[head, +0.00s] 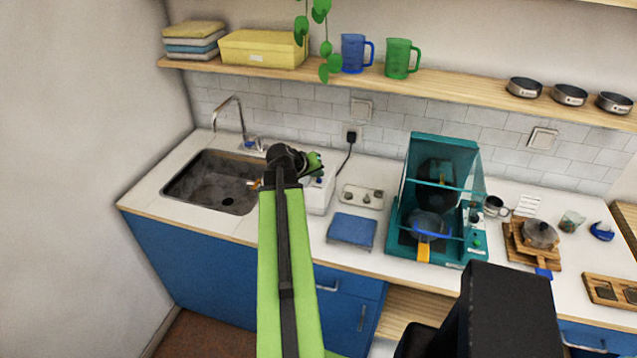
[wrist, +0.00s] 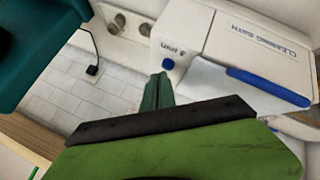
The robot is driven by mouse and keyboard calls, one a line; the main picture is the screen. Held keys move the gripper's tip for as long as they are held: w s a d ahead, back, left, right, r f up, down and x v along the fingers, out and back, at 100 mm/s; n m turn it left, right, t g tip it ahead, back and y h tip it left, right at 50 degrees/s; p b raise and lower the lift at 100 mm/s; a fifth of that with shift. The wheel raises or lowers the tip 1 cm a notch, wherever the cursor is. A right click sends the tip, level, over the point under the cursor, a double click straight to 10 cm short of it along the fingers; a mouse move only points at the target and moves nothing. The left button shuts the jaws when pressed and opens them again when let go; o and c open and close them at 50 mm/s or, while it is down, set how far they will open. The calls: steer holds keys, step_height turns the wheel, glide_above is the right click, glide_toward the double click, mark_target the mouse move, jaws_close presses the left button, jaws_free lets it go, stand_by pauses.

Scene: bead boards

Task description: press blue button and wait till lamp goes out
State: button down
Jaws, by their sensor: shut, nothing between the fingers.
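The white cleaning bath (wrist: 235,42) fills the upper right of the wrist view, with its lettering upside down. Its round blue button (wrist: 168,65) is on the face near a small dark label. My gripper (wrist: 162,78) is shut and empty, its tips just beside the button in the picture. I cannot tell whether they touch it. In the head view the bath (head: 318,195) stands on the counter right of the sink, with my gripper (head: 315,163) over it. I cannot make out whether a lamp is lit.
The sink (head: 210,182) is left. A wall plug and cable (head: 350,140) are behind.

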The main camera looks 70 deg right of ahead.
mark_target(317, 183)
steer(key=shift+f+b, duration=0.4)
steer(key=shift+f, duration=0.05)
stand_by(0.6)
steer(key=shift+r, duration=0.1)
steer(key=shift+r+p, duration=0.8)
steer(key=shift+p, duration=0.1)
steer(key=shift+r, duration=0.1)
step_height(317, 183, up, 5)
steer(key=p, duration=0.5)
stand_by(0.4)
